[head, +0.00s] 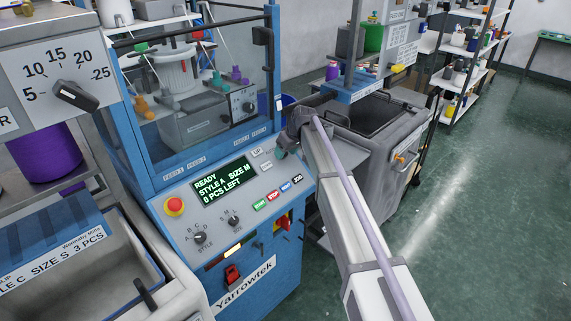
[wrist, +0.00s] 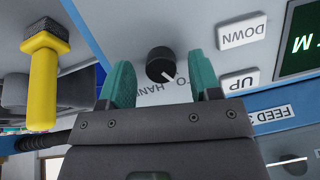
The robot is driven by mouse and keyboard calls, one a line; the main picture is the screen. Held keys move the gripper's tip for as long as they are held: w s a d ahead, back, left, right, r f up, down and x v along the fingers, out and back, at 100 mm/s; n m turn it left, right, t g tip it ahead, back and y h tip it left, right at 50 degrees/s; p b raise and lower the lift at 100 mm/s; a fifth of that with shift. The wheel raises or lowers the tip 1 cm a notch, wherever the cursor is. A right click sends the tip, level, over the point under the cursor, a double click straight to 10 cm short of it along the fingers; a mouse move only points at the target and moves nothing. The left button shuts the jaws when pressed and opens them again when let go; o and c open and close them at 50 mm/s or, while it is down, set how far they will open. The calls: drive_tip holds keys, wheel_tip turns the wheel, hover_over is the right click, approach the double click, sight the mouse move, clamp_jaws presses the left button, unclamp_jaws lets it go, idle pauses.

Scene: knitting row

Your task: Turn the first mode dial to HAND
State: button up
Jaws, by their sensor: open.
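The mode dial (wrist: 160,65) is a round black knob with a white pointer mark on a grey panel in the wrist view, which looks upside down. Its mark points to the lower right, close to partly covered lettering. HAND and the letters TO show beside it. My gripper (wrist: 164,85) is open, with one teal finger on each side of the dial and gaps between. I cannot tell how deep the fingers reach. In the head view my gripper (head: 284,150) is at the panel's upper right and hides the dial.
The blue Yarrowtek machine's display (head: 222,180) reads READY, STYLE A, SIZE M, 0 PCS LEFT. UP (wrist: 238,81) and DOWN (wrist: 241,33) buttons sit beside the dial. A red stop knob (head: 174,206) and style dial (head: 200,238) are further left. A yellow handle (wrist: 42,85) juts out nearby.

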drive_tip(key=shift+a+f, duration=0.1)
drive_tip(key=shift+f, duration=0.1)
drive_tip(key=c, duration=0.9)
drive_tip(key=shift+c, duration=0.2)
drive_tip(key=shift+m, duration=0.3)
drive_tip(key=m+y, duration=0.1)
drive_tip(key=m, duration=0.4)
drive_tip(key=shift+f+g+y+b, duration=0.1)
drive_tip(key=shift+g+y+b, duration=0.2)
drive_tip(key=shift+y+b, duration=0.1)
drive_tip(key=m+y+b, duration=0.1)
drive_tip(key=m, duration=0.4)
drive_tip(key=shift+m, duration=0.3)
drive_tip(key=shift+y, duration=0.3)
